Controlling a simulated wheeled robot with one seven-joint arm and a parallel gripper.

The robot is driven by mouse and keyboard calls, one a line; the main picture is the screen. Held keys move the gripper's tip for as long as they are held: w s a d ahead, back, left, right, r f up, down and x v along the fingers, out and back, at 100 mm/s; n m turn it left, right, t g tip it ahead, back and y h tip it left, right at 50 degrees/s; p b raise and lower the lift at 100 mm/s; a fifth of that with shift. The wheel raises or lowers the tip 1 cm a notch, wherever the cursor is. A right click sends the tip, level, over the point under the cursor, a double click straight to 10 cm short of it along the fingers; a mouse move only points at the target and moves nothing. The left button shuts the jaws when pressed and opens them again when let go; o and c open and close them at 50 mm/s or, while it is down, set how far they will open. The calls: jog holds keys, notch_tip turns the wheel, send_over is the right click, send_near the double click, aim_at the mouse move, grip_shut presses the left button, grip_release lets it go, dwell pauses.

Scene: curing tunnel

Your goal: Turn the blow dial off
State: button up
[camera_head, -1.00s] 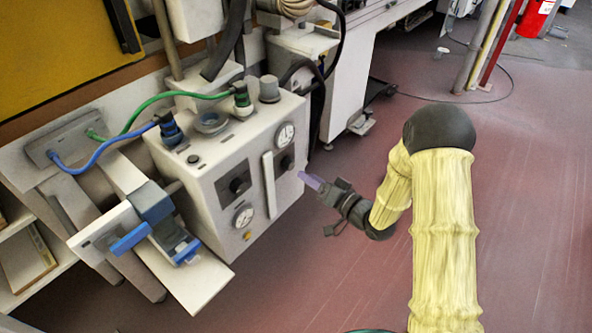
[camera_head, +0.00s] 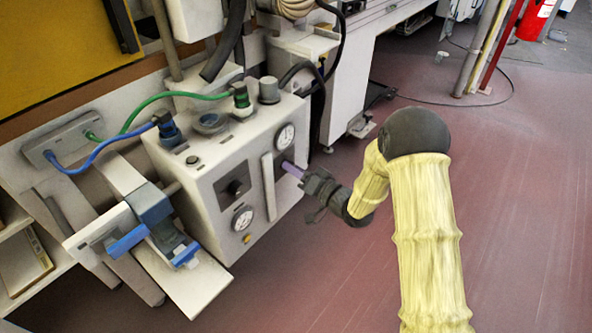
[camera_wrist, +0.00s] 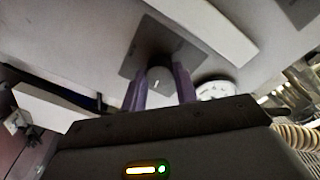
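The machine's pale control box (camera_head: 208,222) has two dark dials on its front. One dial (camera_head: 235,187) is at left and clear of me. The other, at right, is mostly hidden in the head view behind my gripper (camera_head: 290,168). In the wrist view this dial (camera_wrist: 160,76) sits on a grey square plate (camera_wrist: 137,58), with a small white mark on its face. My gripper's purple fingers (camera_wrist: 161,84) are open, one on each side of the dial. I cannot tell whether they touch it. Which dial is the blow dial is not readable.
A white upright bar (camera_head: 268,186) stands between the dials, close left of my fingers. Round gauges sit above (camera_head: 284,137) and lower left (camera_head: 243,218). Green (camera_head: 165,97) and blue (camera_head: 100,150) hoses run to the box top.

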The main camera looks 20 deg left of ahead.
jog(key=shift+f+n, duration=0.1)
jog(key=shift+n, duration=0.2)
jog(key=shift+f+n+g+y+b, duration=0.1)
jog(key=shift+n+g+y+b, duration=0.25)
jog(key=shift+n+b, duration=7.2)
jog(key=shift+f+n+g+y+b, duration=0.15)
jog(key=shift+n+g+b, duration=0.4)
jog(key=shift+n+b, duration=7)
jog(key=n+p, duration=0.2)
jog(key=shift+r+n+p, duration=0.1)
jog(key=shift+n+p, duration=0.2)
jog(key=shift+n, duration=0.1)
jog(key=o, duration=1)
jog(key=shift+c, duration=0.2)
